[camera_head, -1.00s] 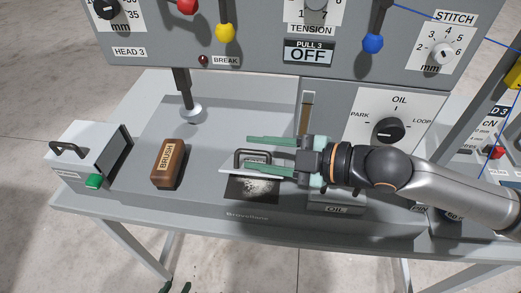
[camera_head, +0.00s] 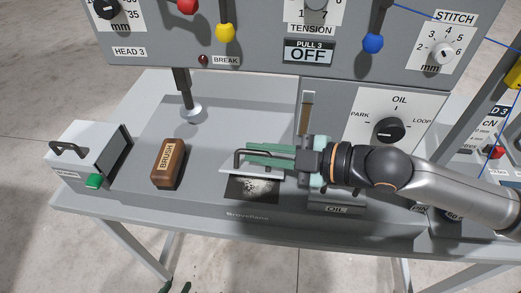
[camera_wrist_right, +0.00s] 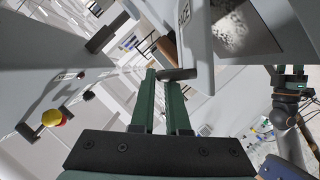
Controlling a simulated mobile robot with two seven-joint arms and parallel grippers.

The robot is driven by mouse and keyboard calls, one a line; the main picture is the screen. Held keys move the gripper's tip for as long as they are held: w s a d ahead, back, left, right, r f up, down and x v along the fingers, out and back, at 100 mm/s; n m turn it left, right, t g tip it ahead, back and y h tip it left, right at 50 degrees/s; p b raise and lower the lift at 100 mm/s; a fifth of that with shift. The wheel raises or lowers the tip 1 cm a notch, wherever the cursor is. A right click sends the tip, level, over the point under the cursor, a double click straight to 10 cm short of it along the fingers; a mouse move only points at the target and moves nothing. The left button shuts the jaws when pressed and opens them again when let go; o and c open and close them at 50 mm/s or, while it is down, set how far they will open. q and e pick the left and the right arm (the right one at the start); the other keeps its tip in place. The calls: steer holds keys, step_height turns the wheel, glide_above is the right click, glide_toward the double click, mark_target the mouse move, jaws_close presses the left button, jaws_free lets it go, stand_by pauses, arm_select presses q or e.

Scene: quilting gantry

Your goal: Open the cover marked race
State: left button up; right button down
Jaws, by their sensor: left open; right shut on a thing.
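The cover marked race (camera_head: 230,168) is a thin light plate with a dark bar handle (camera_head: 237,158). It stands raised over a dark opening (camera_head: 252,189) with grey lint in it. In the right wrist view the cover (camera_wrist_right: 200,62) shows part of its label, and the lint-filled opening (camera_wrist_right: 236,30) lies beside it. My right gripper (camera_head: 247,153) is shut on the cover's handle; its fingers meet on it in the wrist view (camera_wrist_right: 168,76). My left gripper (camera_head: 175,287) is open and empty at the bottom edge, only its green fingertips showing; it also shows in the wrist view (camera_wrist_right: 289,72).
A brown brush (camera_head: 168,163) lies left of the opening. A grey box (camera_head: 88,153) with a black handle and green button stands further left. A presser post (camera_head: 187,95) comes down behind. The control panel (camera_head: 265,50) with knobs and levers overhangs the back.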

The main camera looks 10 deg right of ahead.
stand_by(0.8)
steer(key=shift+w+d+r+m+g+p, duration=0.25)
steer(key=shift+w+r+m+p, duration=0.3)
steer(key=shift+p, duration=0.7)
steer(key=shift+w+r+p, duration=0.2)
steer(key=shift+p, duration=0.1)
steer(key=shift+w+d+m+g, duration=0.15)
steer(key=shift+w+m+g, duration=0.1)
steer(key=shift+w+m, duration=0.1)
steer(key=shift+w, duration=0.25)
steer(key=shift+w+d+r+b, duration=0.1)
steer(key=shift+w+d+b, duration=0.1)
steer(key=shift+w+b, duration=0.35)
steer(key=shift+w+d+r+b, duration=0.1)
steer(key=shift+w+d+b, duration=0.1)
steer(key=shift+w+b, duration=0.3)
steer(key=shift+w+d+r+b, duration=0.1)
steer(key=shift+w+d+b, duration=0.05)
steer(key=shift+w+b, duration=0.15)
steer(key=shift+w+d+r+b, duration=0.1)
steer(key=shift+w+b, duration=0.05)
steer(key=shift+w, duration=0.25)
